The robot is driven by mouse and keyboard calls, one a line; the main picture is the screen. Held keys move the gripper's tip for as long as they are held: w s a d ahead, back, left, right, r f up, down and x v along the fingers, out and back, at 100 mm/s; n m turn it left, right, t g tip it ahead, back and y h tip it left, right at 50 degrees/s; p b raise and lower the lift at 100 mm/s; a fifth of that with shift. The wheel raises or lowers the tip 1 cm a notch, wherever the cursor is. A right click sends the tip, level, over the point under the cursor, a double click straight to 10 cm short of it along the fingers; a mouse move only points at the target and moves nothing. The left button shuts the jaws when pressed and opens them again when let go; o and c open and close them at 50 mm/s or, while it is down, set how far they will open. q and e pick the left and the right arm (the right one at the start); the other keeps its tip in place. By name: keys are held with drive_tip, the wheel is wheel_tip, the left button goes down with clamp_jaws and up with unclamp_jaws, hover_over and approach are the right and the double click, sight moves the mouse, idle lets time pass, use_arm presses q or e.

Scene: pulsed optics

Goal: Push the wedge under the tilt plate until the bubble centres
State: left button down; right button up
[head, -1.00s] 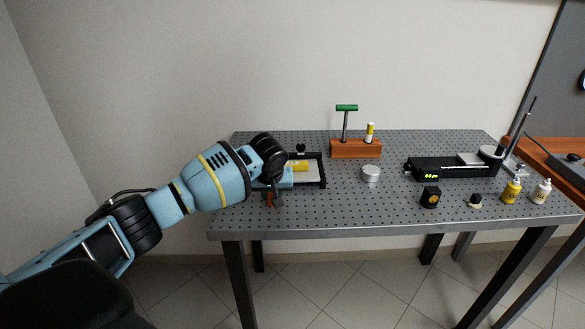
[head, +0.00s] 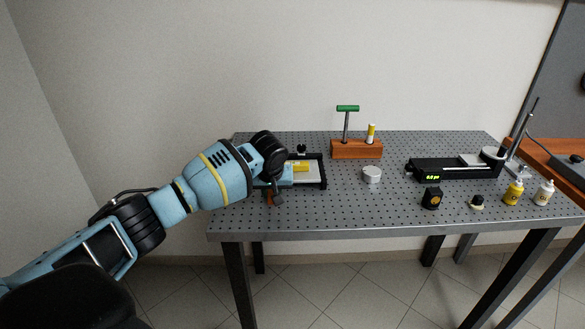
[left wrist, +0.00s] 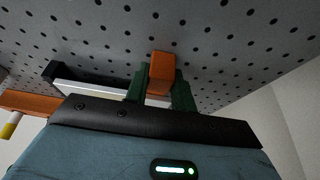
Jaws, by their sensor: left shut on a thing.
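My left gripper (head: 272,197) is at the left front of the table, beside the tilt plate's black frame (head: 324,172). In the left wrist view its green fingers (left wrist: 160,88) are shut on an orange wedge (left wrist: 161,72), whose end sticks out past the fingertips. In the head view, only a small orange bit of the wedge (head: 269,200) shows below my wrist. A yellow cylinder (head: 300,166) lies on the pale plate inside the frame. My arm hides the frame's left part. No bubble can be made out. My right gripper is out of view.
A wooden block (head: 356,150) holds a green T-handled tool (head: 347,109).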

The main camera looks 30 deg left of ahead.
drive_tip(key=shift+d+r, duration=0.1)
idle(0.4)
use_arm(q)
drive_tip(key=shift+w+a, duration=0.15)
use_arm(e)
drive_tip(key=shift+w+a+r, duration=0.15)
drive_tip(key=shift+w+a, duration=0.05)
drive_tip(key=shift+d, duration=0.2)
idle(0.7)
use_arm(q)
drive_tip(key=shift+w+p, duration=0.1)
drive_tip(key=shift+p, duration=0.25)
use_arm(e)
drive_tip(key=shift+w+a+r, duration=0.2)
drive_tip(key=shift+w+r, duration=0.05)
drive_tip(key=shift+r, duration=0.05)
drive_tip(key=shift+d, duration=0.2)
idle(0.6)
use_arm(q)
drive_tip(key=c, duration=1.1)
unclamp_jaws()
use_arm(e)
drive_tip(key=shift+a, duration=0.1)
